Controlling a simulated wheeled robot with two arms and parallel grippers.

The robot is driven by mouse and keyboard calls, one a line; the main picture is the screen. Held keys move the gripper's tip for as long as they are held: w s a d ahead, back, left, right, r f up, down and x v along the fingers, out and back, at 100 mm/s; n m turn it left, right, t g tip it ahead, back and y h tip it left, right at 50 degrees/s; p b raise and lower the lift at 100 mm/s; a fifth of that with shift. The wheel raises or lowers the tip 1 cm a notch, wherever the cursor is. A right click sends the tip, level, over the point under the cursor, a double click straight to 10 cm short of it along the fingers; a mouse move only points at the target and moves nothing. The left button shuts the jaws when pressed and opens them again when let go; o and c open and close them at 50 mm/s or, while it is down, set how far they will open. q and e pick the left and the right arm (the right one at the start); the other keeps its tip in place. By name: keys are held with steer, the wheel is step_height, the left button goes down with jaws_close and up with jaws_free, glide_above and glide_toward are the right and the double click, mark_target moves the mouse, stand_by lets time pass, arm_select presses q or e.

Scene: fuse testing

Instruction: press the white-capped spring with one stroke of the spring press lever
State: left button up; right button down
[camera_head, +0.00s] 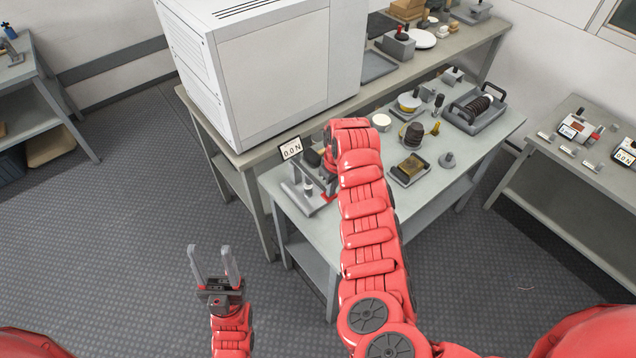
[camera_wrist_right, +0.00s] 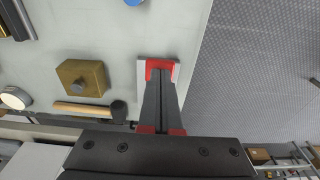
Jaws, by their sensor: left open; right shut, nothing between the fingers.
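The spring press (camera_head: 314,204) stands at the left end of the middle table, with a 0.0 N display (camera_head: 291,148) behind it. A small pale cylinder (camera_head: 308,188), perhaps the white-capped spring, stands on the press. A dark knob (camera_head: 313,158) shows at its top, perhaps the lever's. My right arm reaches over the table and covers part of the press. My right gripper (camera_wrist_right: 161,84) is shut and empty in the wrist view, its fingertips over a red and white part. Whether it touches the lever cannot be told. My left gripper (camera_head: 215,264) is open and empty over the floor.
A large white cabinet (camera_head: 275,75) stands behind the press. The table also holds a tray with a brass block (camera_head: 411,168), a dark stack (camera_head: 412,135), a grey knobbed weight (camera_head: 447,160) and a rack of discs (camera_head: 474,108). Another table (camera_head: 570,185) stands at the right.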

steer(key=shift+w+a+f+b, duration=0.1)
steer(key=shift+w+f+b, duration=0.05)
steer(key=shift+f+b, duration=0.95)
steer(key=shift+w+a+f+b, duration=0.1)
steer(key=shift+f+b, duration=0.65)
steer(key=shift+f, duration=0.6)
steer(key=shift+s+r, duration=0.1)
steer(key=shift+s, duration=0.05)
steer(key=shift+d+r+p, duration=0.1)
steer(key=shift+r+p, duration=0.7)
steer(key=shift+r, duration=0.1)
step_height(320, 180, up, 2)
steer(key=shift+d+r+p, duration=0.1)
steer(key=shift+p, duration=0.45)
steer(key=shift+r, duration=0.3)
